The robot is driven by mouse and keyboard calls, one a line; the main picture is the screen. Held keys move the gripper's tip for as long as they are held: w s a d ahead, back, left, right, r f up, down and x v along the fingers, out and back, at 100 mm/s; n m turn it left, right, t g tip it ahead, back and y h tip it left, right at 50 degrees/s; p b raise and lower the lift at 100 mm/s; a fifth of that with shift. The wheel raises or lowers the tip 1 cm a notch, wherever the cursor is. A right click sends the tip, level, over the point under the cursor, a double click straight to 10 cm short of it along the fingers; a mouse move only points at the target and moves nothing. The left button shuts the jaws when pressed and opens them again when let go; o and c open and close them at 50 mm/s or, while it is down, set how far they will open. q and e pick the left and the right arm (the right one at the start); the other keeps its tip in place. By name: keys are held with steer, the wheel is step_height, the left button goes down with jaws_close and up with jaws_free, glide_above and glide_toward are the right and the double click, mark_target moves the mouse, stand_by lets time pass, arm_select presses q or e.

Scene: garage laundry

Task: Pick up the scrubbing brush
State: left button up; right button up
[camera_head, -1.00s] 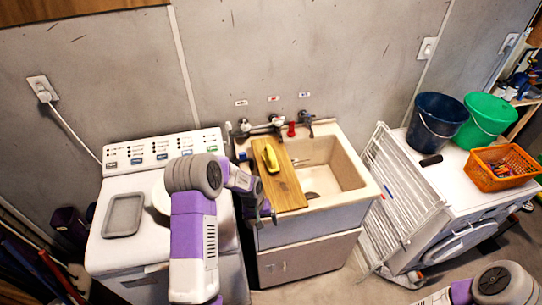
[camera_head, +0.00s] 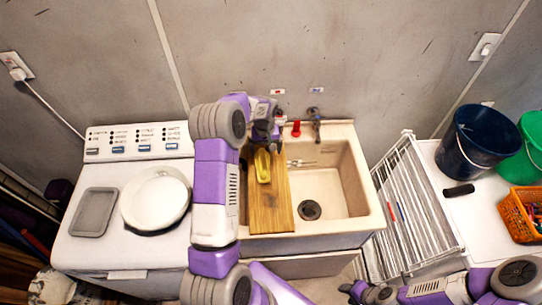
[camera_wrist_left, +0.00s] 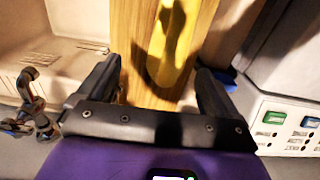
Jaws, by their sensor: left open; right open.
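The yellow scrubbing brush (camera_head: 263,168) lies on a wooden board (camera_head: 268,213) across the left part of the sink. My left gripper (camera_head: 263,143) is over the brush's far end and open. In the left wrist view, the brush (camera_wrist_left: 170,48) runs between the two spread fingers of my left gripper (camera_wrist_left: 160,82), with a dark shadow on it. I cannot tell how high the fingers are above the board. My right gripper (camera_head: 354,290) is at the bottom edge, right of the middle, open and away from the brush.
The sink basin (camera_head: 335,175) is open to the right of the board, with taps (camera_head: 314,122) behind. A white plate (camera_head: 156,200) and grey tray (camera_head: 95,212) lie on the washer at left. A white drying rack (camera_head: 420,215) leans at right, near a dark blue bucket (camera_head: 472,140).

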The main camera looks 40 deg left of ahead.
mark_target(262, 157)
arm_select(q)
steer(key=shift+s+f, duration=0.75)
steer(key=shift+s, duration=0.2)
step_height(262, 157, down, 5)
steer(key=shift+a+r+p, duration=0.1)
steer(key=shift+r+p, duration=0.05)
steer(key=shift+p, duration=0.5)
steer(key=c, duration=1.2)
